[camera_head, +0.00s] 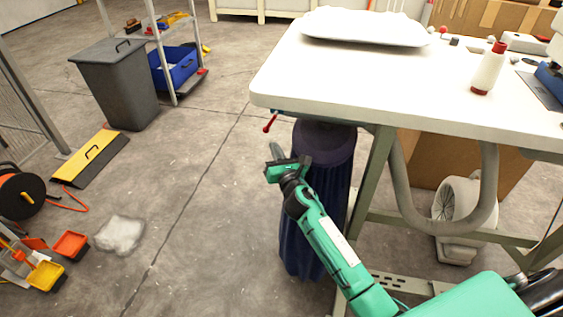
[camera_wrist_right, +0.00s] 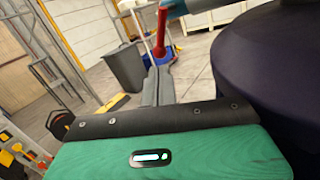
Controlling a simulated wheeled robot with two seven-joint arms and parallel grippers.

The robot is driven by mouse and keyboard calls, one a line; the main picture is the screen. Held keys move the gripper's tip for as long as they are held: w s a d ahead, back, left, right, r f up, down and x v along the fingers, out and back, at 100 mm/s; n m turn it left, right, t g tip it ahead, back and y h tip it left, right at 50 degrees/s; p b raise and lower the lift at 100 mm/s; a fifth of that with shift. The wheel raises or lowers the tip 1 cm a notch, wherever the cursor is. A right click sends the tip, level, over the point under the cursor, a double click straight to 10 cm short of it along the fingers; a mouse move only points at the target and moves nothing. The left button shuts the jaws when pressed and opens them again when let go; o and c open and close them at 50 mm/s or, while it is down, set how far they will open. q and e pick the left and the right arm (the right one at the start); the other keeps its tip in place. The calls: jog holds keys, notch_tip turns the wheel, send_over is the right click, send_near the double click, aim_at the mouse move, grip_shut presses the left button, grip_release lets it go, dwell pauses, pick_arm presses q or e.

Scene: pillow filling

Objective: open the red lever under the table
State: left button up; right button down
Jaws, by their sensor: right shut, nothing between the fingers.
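The red lever (camera_head: 270,122) hangs below the near left edge of the white table (camera_head: 330,88), slanting down to the left. In the right wrist view the lever (camera_wrist_right: 160,38) is upright, red with a wide lower end, joined to a teal pipe at its top. My right gripper (camera_head: 287,158) is below the lever and apart from it in the head view. Its fingers (camera_wrist_right: 158,84) are shut with nothing between them; the fingertips appear just under the lever's end, and I cannot tell whether they touch. My left gripper is not in view.
A dark blue bag (camera_head: 318,200) hangs under the table right beside my right gripper. A green table leg (camera_head: 372,180) and a grey hose (camera_head: 400,190) stand to the right. A grey bin (camera_head: 115,85) and white stuffing (camera_head: 120,235) are on the floor at left.

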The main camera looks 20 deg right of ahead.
aim_at(267, 132)
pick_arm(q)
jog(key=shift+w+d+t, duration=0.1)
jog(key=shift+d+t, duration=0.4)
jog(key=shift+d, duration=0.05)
pick_arm(e)
jog(key=shift+w+r, duration=0.15)
jog(key=shift+w, duration=1.1)
jog(key=shift+w+r, duration=0.15)
jog(key=shift+w, duration=1.05)
pick_arm(q)
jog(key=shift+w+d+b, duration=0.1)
jog(key=shift+b, duration=0.25)
